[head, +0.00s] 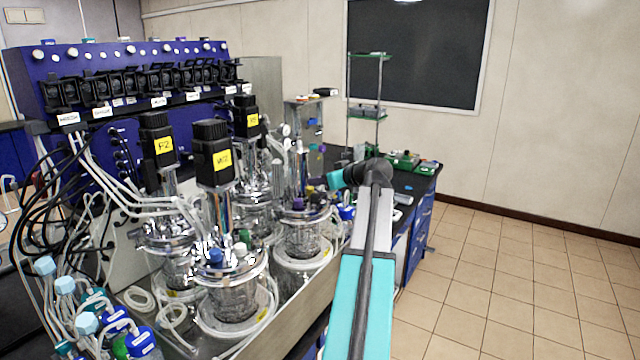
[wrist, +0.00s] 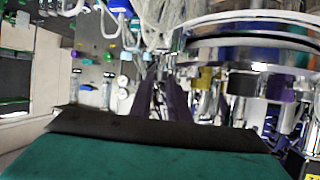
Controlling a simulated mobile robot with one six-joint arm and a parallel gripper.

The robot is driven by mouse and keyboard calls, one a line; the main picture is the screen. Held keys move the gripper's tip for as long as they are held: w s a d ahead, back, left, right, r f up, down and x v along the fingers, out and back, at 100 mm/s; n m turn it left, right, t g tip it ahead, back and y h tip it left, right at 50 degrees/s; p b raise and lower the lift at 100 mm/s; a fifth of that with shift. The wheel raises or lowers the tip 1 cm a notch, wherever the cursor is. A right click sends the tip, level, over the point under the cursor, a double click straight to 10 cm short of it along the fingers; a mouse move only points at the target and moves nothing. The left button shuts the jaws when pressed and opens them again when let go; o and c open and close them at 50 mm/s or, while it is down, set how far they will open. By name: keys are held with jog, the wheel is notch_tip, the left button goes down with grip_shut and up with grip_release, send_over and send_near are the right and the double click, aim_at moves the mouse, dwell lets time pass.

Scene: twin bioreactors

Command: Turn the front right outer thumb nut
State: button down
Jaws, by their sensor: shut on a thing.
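In the head view my gripper (head: 318,184) reaches left from the end of my arm to the right-hand glass bioreactor vessel (head: 305,238), near its metal head plate. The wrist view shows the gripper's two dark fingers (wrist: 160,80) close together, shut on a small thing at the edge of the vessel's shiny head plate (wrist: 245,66). The place fits the thumb nut, but the fingers hide most of it and its outline is unclear. In the head view the nut cannot be made out.
Other glass vessels with black motors (head: 212,150) stand close on the left, with many tubes. A blue pump rack (head: 110,75) is behind them. A dark bench (head: 425,178) with green items lies beyond my arm. The tiled floor (head: 480,290) at right is clear.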

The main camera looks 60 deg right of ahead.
jog(key=shift+a+f+m+h+b, duration=0.15)
jog(key=shift+a+m+h+b, duration=0.2)
jog(key=shift+m+h, duration=0.25)
jog(key=shift+w+d+m+g+h, duration=0.1)
jog(key=shift+m+g+h, duration=0.4)
jog(key=c, duration=2)
grip_release()
jog(key=shift+d+r+n+y, duration=0.2)
jog(key=shift+d+n+y, duration=0.05)
jog(key=shift+n+y, duration=0.15)
